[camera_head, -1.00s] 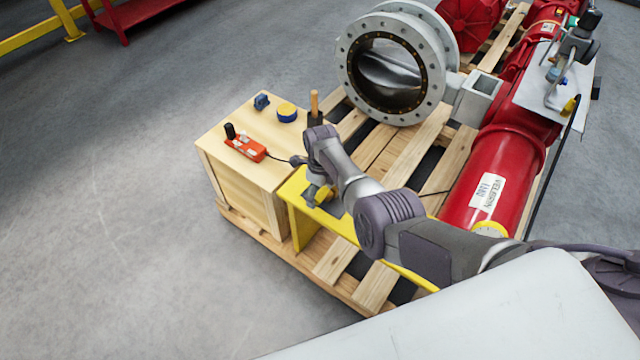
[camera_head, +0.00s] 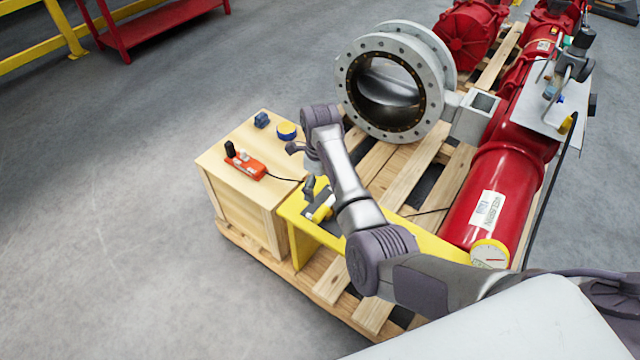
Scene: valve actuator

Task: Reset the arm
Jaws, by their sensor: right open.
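My right arm (camera_head: 355,200) reaches in from the lower right over the pallet, with its wrist (camera_head: 320,118) bent downward. My right gripper (camera_head: 308,188) is open beside the left end of the yellow bench (camera_head: 405,232). It is small and partly merged with the dark items behind it, so its fingertips are hard to make out. It seems to hold nothing. My left gripper is not in view.
A wooden box (camera_head: 245,205) carries an orange control box (camera_head: 245,165), a blue item (camera_head: 262,119) and a yellow-blue round item (camera_head: 286,130). A flanged valve (camera_head: 388,125) and red actuator (camera_head: 495,190) stand on the pallet (camera_head: 375,312).

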